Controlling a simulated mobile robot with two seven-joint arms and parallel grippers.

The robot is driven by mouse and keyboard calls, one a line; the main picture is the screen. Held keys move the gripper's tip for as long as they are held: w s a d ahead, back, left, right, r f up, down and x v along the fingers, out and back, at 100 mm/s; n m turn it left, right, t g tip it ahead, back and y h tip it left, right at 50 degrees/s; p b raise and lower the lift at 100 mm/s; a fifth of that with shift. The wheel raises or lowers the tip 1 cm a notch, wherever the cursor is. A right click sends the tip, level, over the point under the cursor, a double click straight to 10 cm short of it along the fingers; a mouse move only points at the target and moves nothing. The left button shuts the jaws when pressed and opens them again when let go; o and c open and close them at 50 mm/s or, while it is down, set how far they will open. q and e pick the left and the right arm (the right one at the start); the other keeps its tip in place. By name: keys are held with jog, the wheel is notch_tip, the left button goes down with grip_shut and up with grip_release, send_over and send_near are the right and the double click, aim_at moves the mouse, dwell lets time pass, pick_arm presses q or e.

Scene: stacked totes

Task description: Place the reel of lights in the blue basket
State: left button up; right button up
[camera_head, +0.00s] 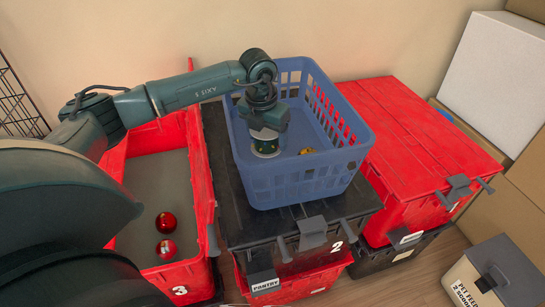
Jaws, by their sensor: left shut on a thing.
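The blue basket (300,186) stands on the black lid of the middle tote stack. My left arm comes in from the left and my left gripper (267,150) points down inside the basket. It is shut on the reel of lights, which is mostly hidden by the gripper and wrist. A small golden-brown bit (306,151) shows just right of the gripper inside the basket, seemingly part of the reel. The fingertips are hidden, so I cannot tell whether the reel touches the basket floor. My right gripper is not in view.
An open red tote (204,190) on the left holds two red balls (166,222). A closed red tote (420,150) stands to the right. A black lid (222,150) lies under the basket. Cardboard boxes and a white box (497,80) are at the far right.

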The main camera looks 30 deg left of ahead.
aim_at(264, 131)
pick_arm(q)
notch_tip(264, 131, down, 8)
jog(key=shift+r+b, duration=0.25)
jog(key=shift+b, duration=0.3)
jog(key=shift+f, duration=0.1)
jog(key=o, duration=1)
jog(key=shift+o, duration=0.2)
jog(key=shift+r, duration=0.3)
jog(key=r, duration=0.3)
jog(key=s+r+p, duration=0.1)
jog(key=r, duration=0.3)
jog(key=r+p, duration=0.1)
jog(key=r, duration=0.2)
jog(key=shift+s+r, duration=0.25)
jog(key=shift+s, duration=0.05)
jog(key=shift+s+r, duration=0.1)
jog(key=shift+r, duration=0.4)
